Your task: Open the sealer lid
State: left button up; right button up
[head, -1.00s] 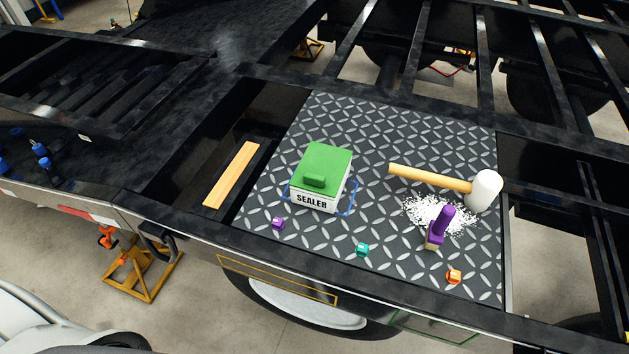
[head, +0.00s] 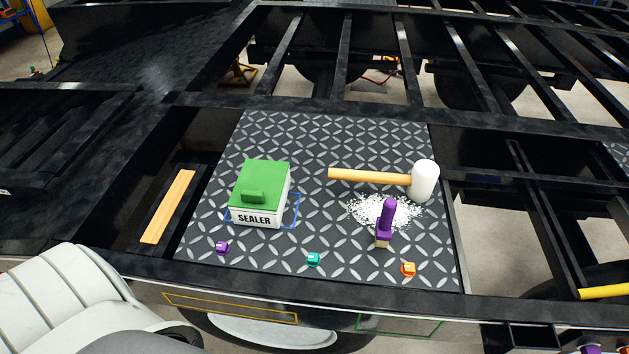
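The sealer box is a white container (head: 256,219) labelled SEALER, standing upright on the diamond-plate panel (head: 330,245) left of centre in the head view. Its green lid (head: 266,174) sits on top and looks closed. A raised green handle (head: 254,197) is on the lid, toward the near side. A blue outline (head: 297,210) shows on the panel around the box. Neither gripper is in view, and nothing touches the lid.
A mallet (head: 424,181), white granules (head: 360,208) and a purple-handled brush (head: 387,219) lie right of the box. Small purple (head: 222,247), teal (head: 313,259) and orange (head: 408,269) pieces lie along the front. A wooden strip (head: 168,206) lies left. Black frame beams (head: 330,297) surround the panel.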

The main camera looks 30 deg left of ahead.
aim_at(259, 183)
jog(key=k+j+z, duration=0.4)
jog(key=j, duration=0.15)
jog(key=k+j+z, duration=0.45)
jog(key=k+j, duration=0.1)
jog(key=j, duration=0.2)
